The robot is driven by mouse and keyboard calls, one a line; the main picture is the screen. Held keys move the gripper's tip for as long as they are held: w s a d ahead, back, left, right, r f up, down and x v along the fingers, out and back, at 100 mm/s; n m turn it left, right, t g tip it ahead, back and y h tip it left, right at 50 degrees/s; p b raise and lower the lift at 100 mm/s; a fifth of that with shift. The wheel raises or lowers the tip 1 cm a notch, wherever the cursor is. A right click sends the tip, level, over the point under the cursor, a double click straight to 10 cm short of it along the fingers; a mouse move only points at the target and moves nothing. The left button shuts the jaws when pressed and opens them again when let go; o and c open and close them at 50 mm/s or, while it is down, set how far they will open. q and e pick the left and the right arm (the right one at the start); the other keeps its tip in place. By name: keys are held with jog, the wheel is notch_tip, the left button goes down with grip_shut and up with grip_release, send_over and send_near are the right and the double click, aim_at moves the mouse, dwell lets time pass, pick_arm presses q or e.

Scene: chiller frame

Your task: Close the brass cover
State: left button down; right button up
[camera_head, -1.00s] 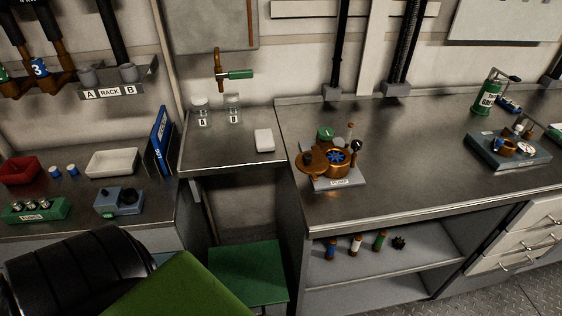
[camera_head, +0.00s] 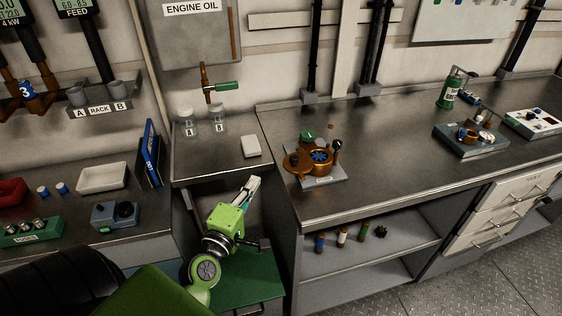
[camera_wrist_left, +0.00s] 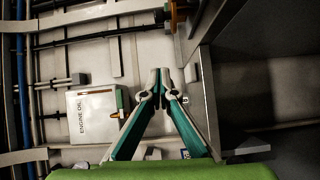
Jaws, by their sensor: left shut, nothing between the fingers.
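The pump (camera_head: 319,163) stands on the metal worktop right of centre in the head view, on a small grey labelled plate. Its round copper-coloured housing is open on top and shows a blue impeller inside. My right gripper does not show.
Jars A and B (camera_head: 188,120) and a white block (camera_head: 251,146) sit on the lower shelf (camera_head: 215,152) near my left gripper. The worktop edge (camera_head: 350,207) lies between gripper and pump. Worktop right of the pump is clear up to a grey device (camera_head: 470,140).

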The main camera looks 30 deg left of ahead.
aim_at(297, 157)
pick_arm(q)
jog(key=w+d+p, duration=0.1)
jog(key=w+p, duration=0.2)
jog(key=w, duration=0.8)
jog(key=shift+w+f+p, duration=0.2)
jog(key=shift+w+p, duration=0.05)
jog(key=shift+p, duration=0.1)
